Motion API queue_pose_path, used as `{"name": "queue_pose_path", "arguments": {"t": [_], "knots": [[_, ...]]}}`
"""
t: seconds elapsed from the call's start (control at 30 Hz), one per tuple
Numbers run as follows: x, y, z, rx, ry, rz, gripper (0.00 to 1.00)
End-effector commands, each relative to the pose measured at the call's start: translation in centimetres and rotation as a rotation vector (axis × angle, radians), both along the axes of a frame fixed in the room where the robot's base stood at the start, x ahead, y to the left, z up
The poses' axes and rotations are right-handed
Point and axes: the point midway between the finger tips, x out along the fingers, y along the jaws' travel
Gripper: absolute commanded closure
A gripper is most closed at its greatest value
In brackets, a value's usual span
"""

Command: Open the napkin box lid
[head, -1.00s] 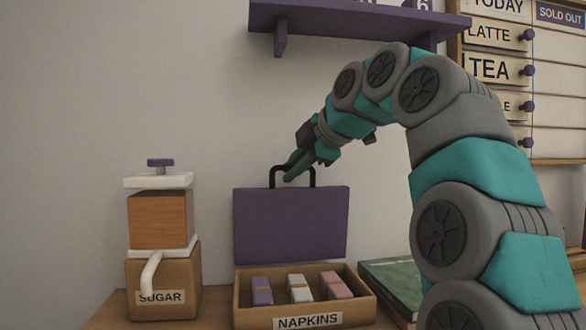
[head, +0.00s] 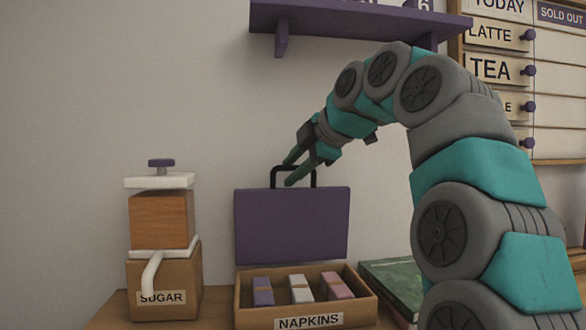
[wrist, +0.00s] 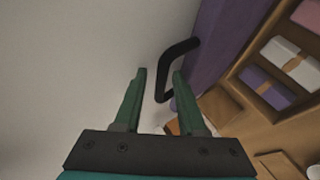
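The napkin box (head: 308,321) stands on the counter with its purple lid (head: 291,226) raised upright at the back. The lid also shows in the wrist view (wrist: 218,40). A black handle (head: 293,170) sticks up from the lid's top edge; it shows in the wrist view (wrist: 165,70). Napkin bundles in purple (head: 262,291), white (head: 301,288) and pink (head: 336,286) lie in the box. My gripper (head: 288,173) is at the handle, fingers spread. In the wrist view the fingers (wrist: 158,72) are apart, with part of the handle between or just beyond them; contact cannot be told.
A sugar dispenser (head: 162,220) stands left of the box. A green book (head: 392,283) lies to its right. A purple shelf (head: 350,22) hangs above, and a menu board (head: 555,95) is at the upper right. The wall left of the lid is bare.

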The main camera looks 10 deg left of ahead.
Motion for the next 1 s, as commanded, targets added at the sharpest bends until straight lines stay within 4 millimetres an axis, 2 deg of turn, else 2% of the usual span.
{"name": "queue_pose_path", "arguments": {"t": [0.17,0.6,1.0], "knots": [[-0.7,-0.8,0.6,0.0,0.0,-0.001,0.55],[-4.6,-4.3,4.1,0.001,-0.003,-0.001,0.55],[-4.8,-4.5,4.2,0.001,-0.001,0.0,0.55]]}}
